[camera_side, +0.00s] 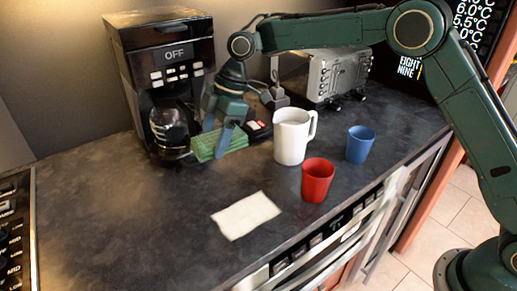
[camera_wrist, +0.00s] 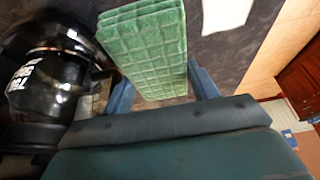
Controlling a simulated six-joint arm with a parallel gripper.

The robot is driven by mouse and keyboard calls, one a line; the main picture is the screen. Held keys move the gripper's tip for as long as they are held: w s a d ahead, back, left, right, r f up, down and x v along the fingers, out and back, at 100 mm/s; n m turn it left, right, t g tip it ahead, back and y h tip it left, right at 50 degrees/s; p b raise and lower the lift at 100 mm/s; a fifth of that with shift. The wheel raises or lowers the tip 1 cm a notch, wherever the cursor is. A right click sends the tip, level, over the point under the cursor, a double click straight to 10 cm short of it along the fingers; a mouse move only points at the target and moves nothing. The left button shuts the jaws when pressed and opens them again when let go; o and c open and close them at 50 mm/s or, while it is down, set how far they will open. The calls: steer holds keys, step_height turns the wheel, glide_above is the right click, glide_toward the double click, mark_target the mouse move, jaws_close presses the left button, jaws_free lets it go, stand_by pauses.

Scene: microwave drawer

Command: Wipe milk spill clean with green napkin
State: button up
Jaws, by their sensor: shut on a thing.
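The green napkin (camera_side: 225,141) is a folded, ribbed cloth on the dark counter, just right of the coffee maker's pot. My gripper (camera_side: 217,140) points down at it and is shut on it. In the wrist view, the napkin (camera_wrist: 150,45) sits between the two blue fingers (camera_wrist: 162,88) and extends out past them. A flat white patch (camera_side: 245,215), roughly four-sided, lies on the counter nearer the front edge, apart from the napkin. It fits the milk spill, and part of it shows at the top of the wrist view (camera_wrist: 226,12).
The black coffee maker (camera_side: 165,65) with its pot (camera_side: 169,127) stands close left of my gripper. A white pitcher (camera_side: 291,137), a red cup (camera_side: 317,180) and a blue cup (camera_side: 359,144) stand to the right. The counter left of the white patch is clear.

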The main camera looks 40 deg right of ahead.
steer(key=s+a+f+n+g, duration=0.1)
steer(key=s+a+n, duration=0.3)
steer(key=s, duration=0.2)
steer(key=s+a+f+n+g+h, duration=0.1)
steer(key=s+a+n+g, duration=0.1)
steer(key=s+n, duration=0.3)
steer(key=shift+s+a+f, duration=0.15)
steer(key=shift+s+a, duration=0.75)
steer(key=shift+s, duration=0.15)
steer(key=shift+f, duration=0.15)
steer(key=shift+f, duration=3.3)
steer(key=shift+o, duration=1.2)
steer(key=c, duration=0.5)
